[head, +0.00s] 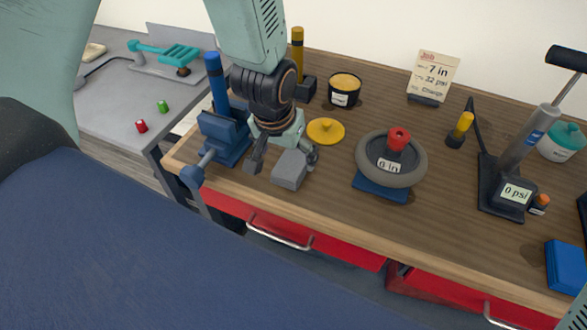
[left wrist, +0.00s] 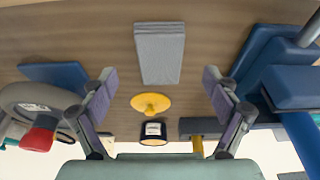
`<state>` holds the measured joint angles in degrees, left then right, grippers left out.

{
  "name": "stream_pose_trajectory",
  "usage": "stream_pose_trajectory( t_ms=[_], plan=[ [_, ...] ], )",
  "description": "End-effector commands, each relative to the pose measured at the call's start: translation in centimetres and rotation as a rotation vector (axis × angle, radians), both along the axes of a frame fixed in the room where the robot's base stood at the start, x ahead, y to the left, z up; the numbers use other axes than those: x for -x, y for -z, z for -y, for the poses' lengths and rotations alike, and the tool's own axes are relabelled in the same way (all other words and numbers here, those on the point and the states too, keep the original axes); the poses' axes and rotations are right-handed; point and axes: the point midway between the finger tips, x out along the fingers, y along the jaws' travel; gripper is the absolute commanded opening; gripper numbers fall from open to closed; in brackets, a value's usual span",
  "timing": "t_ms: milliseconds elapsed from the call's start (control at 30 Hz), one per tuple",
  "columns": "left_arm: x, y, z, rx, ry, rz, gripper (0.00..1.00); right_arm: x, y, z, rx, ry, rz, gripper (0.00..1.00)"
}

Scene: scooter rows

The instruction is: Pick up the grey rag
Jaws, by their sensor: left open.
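The grey rag (head: 289,170) is a folded, block-like grey piece on the wooden workbench near its front edge. It also shows in the left wrist view (left wrist: 160,52), top centre, in line with the gap between the fingers. My left gripper (head: 284,163) is open and points down at the rag, one finger on each side of it in the head view. In the left wrist view its fingers (left wrist: 160,78) are wide apart with nothing between the pads. How high the fingertips are above the bench is hard to tell. My right gripper is not in view.
A blue vise (head: 222,135) stands close left of the gripper. A yellow lid (head: 325,131) lies behind the rag, with a dark tin (head: 344,91) farther back. A grey wheel (head: 372,175) on a blue base is to the right. Red drawers (head: 330,246) are below the front edge.

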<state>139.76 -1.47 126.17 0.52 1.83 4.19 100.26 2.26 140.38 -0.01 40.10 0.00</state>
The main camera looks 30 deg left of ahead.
Motion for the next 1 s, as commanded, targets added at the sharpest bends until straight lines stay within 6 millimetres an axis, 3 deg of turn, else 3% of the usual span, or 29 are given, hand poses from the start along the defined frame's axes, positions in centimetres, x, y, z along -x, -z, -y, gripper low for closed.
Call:
stream_pose_trajectory(
  t_ms=[400,700,1000],
  plan=[
    [-2.1,4.4,0.2,-0.003,0.006,0.000,0.88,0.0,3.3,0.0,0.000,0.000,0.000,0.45],
    [-2.4,4.5,0.2,-0.003,0.006,0.001,0.88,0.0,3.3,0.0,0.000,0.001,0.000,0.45],
    [-2.3,4.5,0.2,-0.003,0.006,0.001,0.63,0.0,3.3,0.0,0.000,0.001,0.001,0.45]
  ],
)
